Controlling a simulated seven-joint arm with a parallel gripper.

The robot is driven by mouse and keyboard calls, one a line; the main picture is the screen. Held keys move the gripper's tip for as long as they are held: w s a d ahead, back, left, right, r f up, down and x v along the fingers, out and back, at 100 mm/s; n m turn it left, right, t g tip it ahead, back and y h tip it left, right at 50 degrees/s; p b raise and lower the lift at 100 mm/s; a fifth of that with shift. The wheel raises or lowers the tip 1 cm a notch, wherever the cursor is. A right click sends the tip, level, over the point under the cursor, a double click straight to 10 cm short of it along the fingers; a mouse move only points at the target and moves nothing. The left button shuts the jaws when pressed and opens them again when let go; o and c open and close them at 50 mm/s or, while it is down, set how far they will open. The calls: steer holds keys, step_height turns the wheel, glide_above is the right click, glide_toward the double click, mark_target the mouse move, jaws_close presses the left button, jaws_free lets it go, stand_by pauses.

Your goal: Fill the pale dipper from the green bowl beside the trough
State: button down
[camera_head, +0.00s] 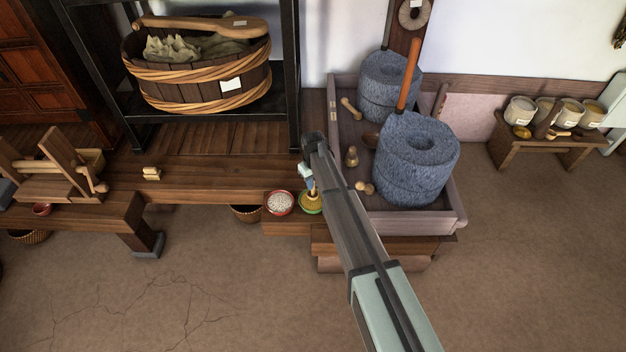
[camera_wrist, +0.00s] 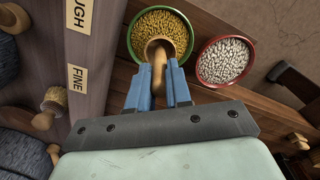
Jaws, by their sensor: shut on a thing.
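The pale wooden dipper (camera_wrist: 158,72) is held by its handle between the blue fingers of my gripper (camera_wrist: 160,78). Its cup is at the green bowl (camera_wrist: 191,42), over or in the golden grain; the exact depth and the cup's contents cannot be told. In the head view, my gripper (camera_head: 308,182) is above the green bowl (camera_head: 312,211), partly hidden by my arm. The bowl stands on a low wooden ledge beside the trough (camera_head: 440,218), whose wall also shows in the wrist view (camera_wrist: 103,50) with labels reading "UGH" and "FINE".
A red bowl (camera_head: 279,203) of white grains stands just left of the green one. A wooden bench (camera_head: 220,184) runs left. A small stand (camera_head: 545,150) with pots is at right.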

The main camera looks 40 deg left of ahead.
mark_target(313, 196)
steer(key=shift+f, duration=2.65)
steer(key=shift+r, duration=0.1)
steer(key=shift+r, duration=3.8)
